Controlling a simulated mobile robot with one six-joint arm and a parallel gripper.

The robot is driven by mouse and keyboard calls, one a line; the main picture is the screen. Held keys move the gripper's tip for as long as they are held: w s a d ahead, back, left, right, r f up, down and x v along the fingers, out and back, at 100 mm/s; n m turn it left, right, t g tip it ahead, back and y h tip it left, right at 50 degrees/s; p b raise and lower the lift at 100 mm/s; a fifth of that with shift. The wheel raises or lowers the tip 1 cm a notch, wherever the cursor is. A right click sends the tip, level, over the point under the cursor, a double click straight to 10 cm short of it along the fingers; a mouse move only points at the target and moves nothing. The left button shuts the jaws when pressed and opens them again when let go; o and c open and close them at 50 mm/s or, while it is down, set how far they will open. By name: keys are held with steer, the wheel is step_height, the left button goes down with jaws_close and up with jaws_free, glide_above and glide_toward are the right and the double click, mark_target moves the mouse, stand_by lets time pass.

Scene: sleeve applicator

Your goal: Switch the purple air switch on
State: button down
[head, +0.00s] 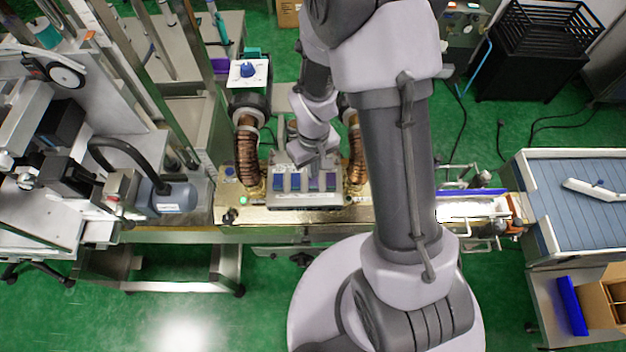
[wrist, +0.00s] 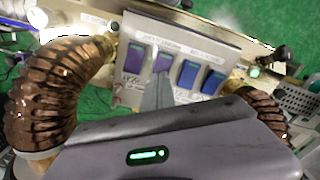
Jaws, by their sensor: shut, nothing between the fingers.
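A light grey switch box (head: 305,202) sits on the metal machine bed, with a row of rocker switches. It also shows in the wrist view (wrist: 226,47). There, the two left switches look purple: an outer one (wrist: 137,56) and an inner one (wrist: 162,60). The two right ones are blue (wrist: 187,74), (wrist: 213,82). My gripper (wrist: 164,82) is shut and empty, its tips over the lower part of the inner purple switch. I cannot tell whether they touch it. In the head view my gripper (head: 314,169) is just above the box. The switch positions are unclear.
Brown ribbed hoses stand at both sides of the box, at the left (head: 247,158) and right (head: 355,155), close to my gripper. A green lamp (wrist: 254,72) is lit beside the box. A blue knob (head: 248,70) stands behind the left hose.

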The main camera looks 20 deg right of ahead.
steer(key=shift+f+b, duration=0.35)
steer(key=shift+f, duration=0.05)
step_height(320, 180, up, 7)
steer(key=p, duration=0.5)
stand_by(0.4)
